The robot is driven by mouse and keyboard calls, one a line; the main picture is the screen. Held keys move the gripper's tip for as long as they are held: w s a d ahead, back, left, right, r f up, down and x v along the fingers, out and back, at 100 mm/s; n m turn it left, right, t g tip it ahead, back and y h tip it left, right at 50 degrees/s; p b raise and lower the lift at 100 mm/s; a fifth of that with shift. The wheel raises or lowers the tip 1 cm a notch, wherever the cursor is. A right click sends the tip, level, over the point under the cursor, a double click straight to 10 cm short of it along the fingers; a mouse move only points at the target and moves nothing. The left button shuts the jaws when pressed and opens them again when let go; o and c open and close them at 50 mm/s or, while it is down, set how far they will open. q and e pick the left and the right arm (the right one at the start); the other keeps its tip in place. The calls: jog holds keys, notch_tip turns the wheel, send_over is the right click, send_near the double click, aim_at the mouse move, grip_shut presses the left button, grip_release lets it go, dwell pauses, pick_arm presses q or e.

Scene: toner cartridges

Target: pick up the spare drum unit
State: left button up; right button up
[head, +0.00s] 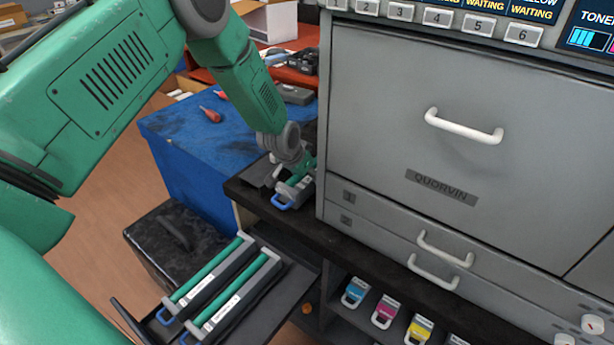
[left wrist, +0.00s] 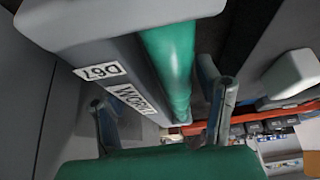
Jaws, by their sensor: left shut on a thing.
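A grey drum unit with a green roller and blue handle (head: 293,193) is on the dark ledge beside the grey printer. My left gripper (head: 298,172) is at this unit. In the left wrist view, the fingers of my left gripper (left wrist: 165,115) are on either side of the drum unit (left wrist: 135,75), shut on it. Its labels seem to read D67 and WORN. Two similar drum units (head: 208,270) (head: 234,297) lie side by side on a dark tray (head: 292,292) at the lower left. My right gripper is not in view.
The grey printer (head: 450,130) with white handles stands close at the right of my left gripper. Blue, magenta and yellow cartridges (head: 387,311) sit on a low shelf. A blue cabinet (head: 185,150) and black case (head: 165,235) stand at the left.

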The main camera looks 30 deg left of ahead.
pick_arm(q)
jog(key=shift+a+r+p, duration=0.1)
jog(key=shift+r+p, duration=2.45)
jog(key=shift+r, duration=1)
jog(key=shift+w, duration=0.1)
